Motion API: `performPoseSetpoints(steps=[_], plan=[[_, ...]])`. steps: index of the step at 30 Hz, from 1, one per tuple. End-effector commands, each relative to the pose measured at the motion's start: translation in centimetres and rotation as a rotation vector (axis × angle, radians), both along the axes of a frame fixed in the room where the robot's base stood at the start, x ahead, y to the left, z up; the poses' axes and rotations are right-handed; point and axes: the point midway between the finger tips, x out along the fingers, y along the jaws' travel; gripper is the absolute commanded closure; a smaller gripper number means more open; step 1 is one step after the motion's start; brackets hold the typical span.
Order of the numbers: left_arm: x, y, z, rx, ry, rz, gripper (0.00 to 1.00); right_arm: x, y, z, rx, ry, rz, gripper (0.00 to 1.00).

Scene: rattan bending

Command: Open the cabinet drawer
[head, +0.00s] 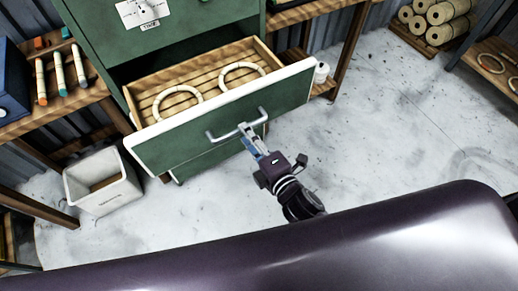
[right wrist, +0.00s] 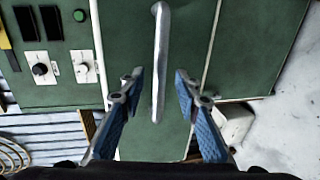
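The green cabinet (head: 190,36) has its drawer (head: 195,130) pulled well out, with two pale rattan rings (head: 178,103) lying on its slatted wooden floor. A metal bar handle (head: 222,137) runs across the drawer's green front. My right gripper (head: 246,129) is at the handle, its fingertips near the middle of the bar. In the right wrist view the handle (right wrist: 161,50) passes between the two blue-padded fingers (right wrist: 158,82), which stand apart with a gap on each side. My left gripper is out of view.
A white bin (head: 103,183) stands on the floor left of the drawer. Wooden shelves flank the cabinet; the left one holds orange-tipped sticks (head: 60,75). Rolls (head: 437,18) lie at the back right. The floor (head: 390,120) right of the drawer is clear.

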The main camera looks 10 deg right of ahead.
Motion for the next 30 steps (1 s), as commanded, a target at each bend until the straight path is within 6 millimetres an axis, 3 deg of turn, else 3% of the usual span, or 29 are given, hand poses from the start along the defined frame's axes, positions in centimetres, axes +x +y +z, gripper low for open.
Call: performPoseSetpoints(steps=[6,12,30], plan=[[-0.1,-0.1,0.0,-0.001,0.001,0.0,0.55,-4.2,-1.3,0.8,0.0,0.003,0.0,0.7],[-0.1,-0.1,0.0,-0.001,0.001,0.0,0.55,-6.5,-2.1,1.3,0.0,0.002,0.0,0.7],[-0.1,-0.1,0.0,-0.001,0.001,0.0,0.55,-7.4,-2.4,1.6,-0.001,0.001,0.0,0.7]])
